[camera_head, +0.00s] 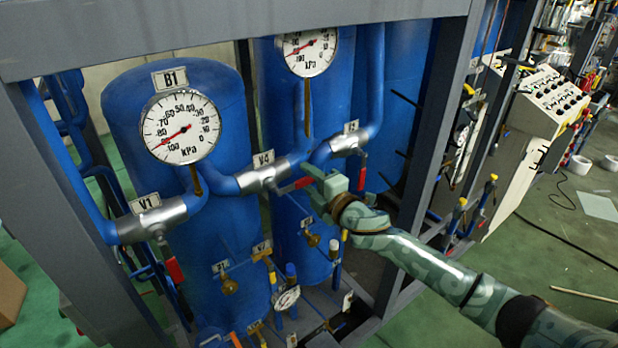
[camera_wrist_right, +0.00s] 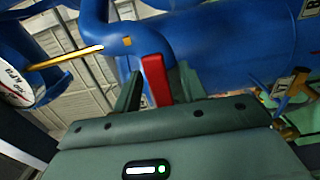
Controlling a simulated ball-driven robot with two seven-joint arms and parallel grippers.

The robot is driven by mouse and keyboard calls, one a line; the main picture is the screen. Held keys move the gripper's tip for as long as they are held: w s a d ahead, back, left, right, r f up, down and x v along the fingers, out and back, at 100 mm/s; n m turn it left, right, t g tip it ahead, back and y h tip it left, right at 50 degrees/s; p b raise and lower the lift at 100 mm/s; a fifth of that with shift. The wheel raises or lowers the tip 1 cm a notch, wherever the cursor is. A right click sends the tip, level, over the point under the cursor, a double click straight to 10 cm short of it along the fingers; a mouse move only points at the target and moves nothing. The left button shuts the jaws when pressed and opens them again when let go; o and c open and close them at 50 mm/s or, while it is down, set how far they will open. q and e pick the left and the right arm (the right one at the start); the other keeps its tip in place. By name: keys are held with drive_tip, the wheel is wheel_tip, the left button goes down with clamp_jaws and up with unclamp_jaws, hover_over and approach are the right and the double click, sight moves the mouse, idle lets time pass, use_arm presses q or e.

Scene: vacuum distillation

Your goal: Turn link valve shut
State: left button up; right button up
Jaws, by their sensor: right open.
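The link valve, labelled V4 (camera_head: 262,178), is a grey metal fitting on the blue pipe between the two blue tanks. Its red handle (camera_head: 297,186) points right, towards my right gripper (camera_head: 316,186). In the right wrist view a red handle (camera_wrist_right: 156,80) stands between the two dark fingers of my right gripper (camera_wrist_right: 157,90). The fingers are open, one on each side of it; I cannot tell whether either touches it. The gripper hides the handle's far end in the head view. My left gripper is in neither view.
Valve V1 (camera_head: 152,221) with a red handle is at left; another labelled valve (camera_head: 349,144) has its red handle hanging close right of my gripper. Round gauges (camera_head: 181,127) (camera_head: 306,52) sit above the pipes. Grey frame posts (camera_head: 428,150) stand beside my right arm.

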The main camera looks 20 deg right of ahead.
drive_tip(key=shift+w+a, duration=0.1)
clamp_jaws()
drive_tip(key=shift+f, duration=0.1)
